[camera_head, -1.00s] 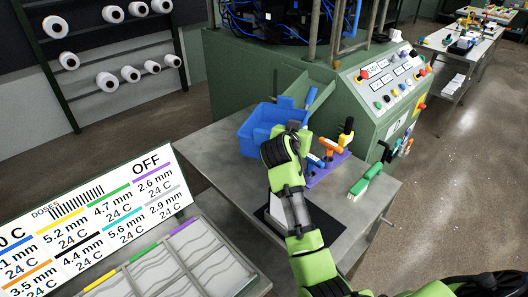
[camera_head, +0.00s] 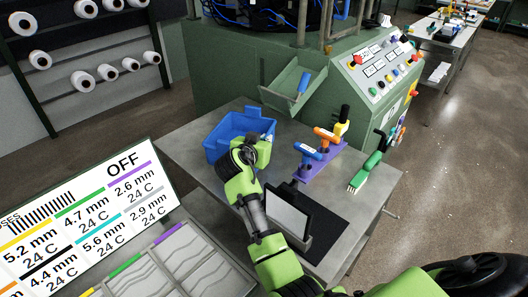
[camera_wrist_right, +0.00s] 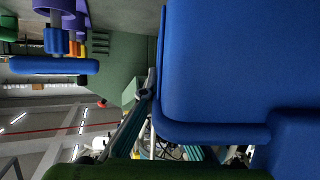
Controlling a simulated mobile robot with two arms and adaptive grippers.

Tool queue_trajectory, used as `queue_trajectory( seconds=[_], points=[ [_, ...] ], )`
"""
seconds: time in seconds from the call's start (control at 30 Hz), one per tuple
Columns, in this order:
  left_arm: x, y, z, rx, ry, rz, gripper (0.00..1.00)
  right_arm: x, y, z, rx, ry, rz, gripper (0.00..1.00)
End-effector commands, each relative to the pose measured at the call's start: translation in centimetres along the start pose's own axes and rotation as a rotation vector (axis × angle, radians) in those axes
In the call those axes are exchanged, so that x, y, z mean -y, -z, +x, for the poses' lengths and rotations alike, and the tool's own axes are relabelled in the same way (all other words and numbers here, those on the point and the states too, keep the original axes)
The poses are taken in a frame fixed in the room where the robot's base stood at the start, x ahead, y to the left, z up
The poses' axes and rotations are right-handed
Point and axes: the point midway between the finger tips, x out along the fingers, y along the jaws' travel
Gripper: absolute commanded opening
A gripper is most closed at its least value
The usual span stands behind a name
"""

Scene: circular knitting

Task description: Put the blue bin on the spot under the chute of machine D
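The blue bin (camera_head: 226,132) is at the back left part of the grey metal table, left of the green chute (camera_head: 292,86) of the machine. My right gripper (camera_head: 264,140) is at the bin's near right corner and appears shut on its wall; the fingertips are mostly hidden. In the right wrist view the bin's blue wall and rim (camera_wrist_right: 225,80) fill the right side, very close. Whether the bin touches the table cannot be told. My left gripper is not in view.
A tablet (camera_head: 288,212) stands on a dark mat (camera_head: 328,235) near the front.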

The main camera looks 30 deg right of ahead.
Motion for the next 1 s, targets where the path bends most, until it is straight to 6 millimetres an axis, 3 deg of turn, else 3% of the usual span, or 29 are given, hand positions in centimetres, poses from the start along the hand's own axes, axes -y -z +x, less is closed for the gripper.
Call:
queue_trajectory(
  seconds=[0.4,0.63,0.7,0.73,1.0],
  points=[
    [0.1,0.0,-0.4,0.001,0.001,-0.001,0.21,0.0,-4.3,1.8,-0.003,0.001,0.0,0.0],
    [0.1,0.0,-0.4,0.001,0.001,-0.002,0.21,0.0,-4.6,2.0,-0.002,0.001,0.002,0.0],
    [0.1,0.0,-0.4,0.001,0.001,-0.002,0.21,-0.1,-4.8,2.0,0.001,0.0,0.0,0.18],
    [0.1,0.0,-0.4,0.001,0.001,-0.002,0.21,-0.1,-4.8,2.0,0.001,0.0,0.0,0.21],
    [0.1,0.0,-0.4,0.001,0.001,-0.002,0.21,-0.1,-4.7,2.0,0.0,0.0,0.0,0.21]
  ],
)
